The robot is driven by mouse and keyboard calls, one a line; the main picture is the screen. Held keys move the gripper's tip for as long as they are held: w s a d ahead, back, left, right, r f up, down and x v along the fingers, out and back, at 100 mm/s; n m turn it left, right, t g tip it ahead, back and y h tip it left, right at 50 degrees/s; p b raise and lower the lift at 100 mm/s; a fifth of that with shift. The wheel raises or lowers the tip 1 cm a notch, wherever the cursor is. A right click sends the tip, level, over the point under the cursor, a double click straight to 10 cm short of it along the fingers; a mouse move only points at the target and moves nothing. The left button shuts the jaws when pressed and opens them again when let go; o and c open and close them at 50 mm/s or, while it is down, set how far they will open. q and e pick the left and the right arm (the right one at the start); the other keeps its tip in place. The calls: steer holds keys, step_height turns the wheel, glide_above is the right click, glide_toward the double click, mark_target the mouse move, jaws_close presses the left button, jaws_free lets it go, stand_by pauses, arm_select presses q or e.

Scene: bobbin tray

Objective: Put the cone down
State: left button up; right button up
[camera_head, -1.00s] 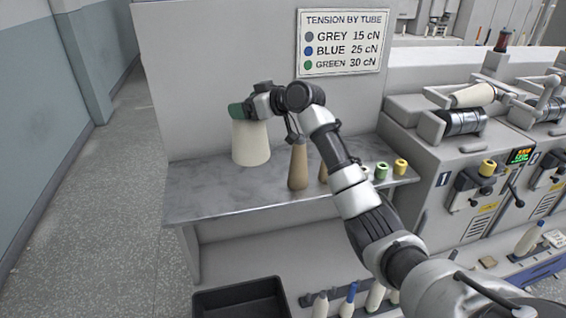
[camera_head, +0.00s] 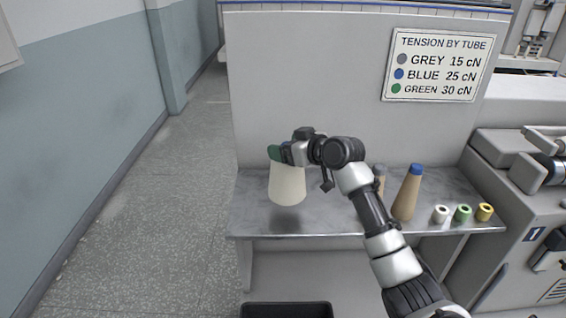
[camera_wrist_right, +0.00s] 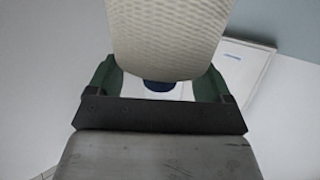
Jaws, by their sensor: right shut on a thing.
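A cream yarn cone (camera_head: 287,184) is held in my right gripper (camera_head: 279,153), whose green fingers are closed around its narrow top. The cone is roughly upright. Its base appears a little above the grey worktop (camera_head: 325,217), with a dark shadow below it. In the right wrist view the cone (camera_wrist_right: 165,35) fills the top centre between the green fingers of my right gripper (camera_wrist_right: 158,80), and a dark blue tube tip shows at its end. My left gripper is not in view.
Right of the arm stand a tan cone with a blue tip (camera_head: 408,195) and a grey-tipped one (camera_head: 379,172), partly hidden. White (camera_head: 441,214), green (camera_head: 463,214) and yellow (camera_head: 485,211) rings lie farther right. A dark bin (camera_head: 287,310) is below. A panel with a tension sign (camera_head: 437,66) stands behind.

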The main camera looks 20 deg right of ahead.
mark_target(282, 167)
steer(key=shift+s+a+f, duration=0.15)
steer(key=shift+a+f, duration=0.1)
steer(key=shift+a, duration=0.25)
steer(key=shift+s+a+f, duration=0.15)
steer(key=shift+a+f, duration=0.05)
steer(key=shift+a, duration=0.25)
steer(key=shift+a+f, duration=0.1)
steer(key=shift+f, duration=0.15)
step_height(282, 167, down, 4)
steer(key=shift+r+p, duration=0.15)
steer(key=shift+p, duration=0.3)
steer(key=o, duration=1.3)
steer(key=shift+o, duration=0.2)
steer(key=shift+s, duration=0.15)
steer(key=b+v, duration=0.1)
steer(key=v, duration=1)
steer(key=shift+s+d, duration=0.3)
steer(key=shift+r, duration=0.15)
